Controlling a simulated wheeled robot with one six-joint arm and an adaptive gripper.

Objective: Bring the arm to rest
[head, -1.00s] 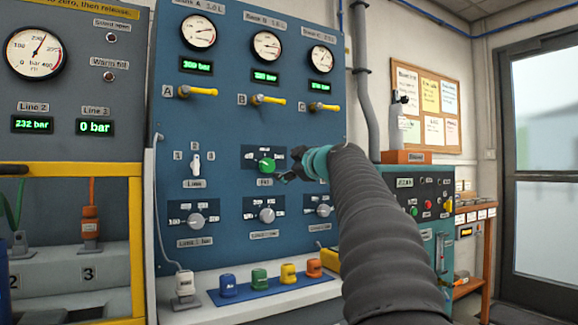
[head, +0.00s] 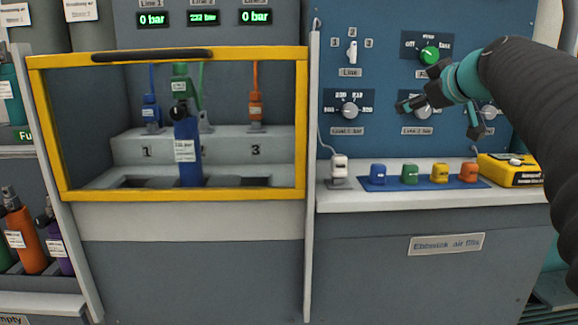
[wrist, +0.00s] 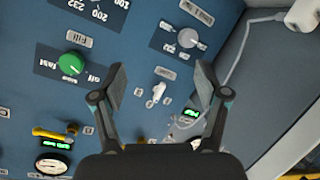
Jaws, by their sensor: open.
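My arm reaches in from the right in the head view. My gripper (head: 438,118) is open and empty in front of the blue panel (head: 385,85), below the green Fill knob (head: 430,55). In the wrist view my gripper (wrist: 160,78) has its two fingers spread apart, with nothing between them. The white Line switch (wrist: 157,93) shows in the gap behind them. The green Fill knob (wrist: 72,65) is left of the fingers, and a grey dial (wrist: 188,38) is above them. I cannot tell the exact distance from fingers to panel.
A yellow-framed bay (head: 305,130) holds a blue bottle (head: 187,150) under a green connector. Coloured caps (head: 410,173) sit on a blue strip on the ledge, beside a white plug (head: 339,166) and a yellow box (head: 508,168). Bottles (head: 25,235) stand on left shelves.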

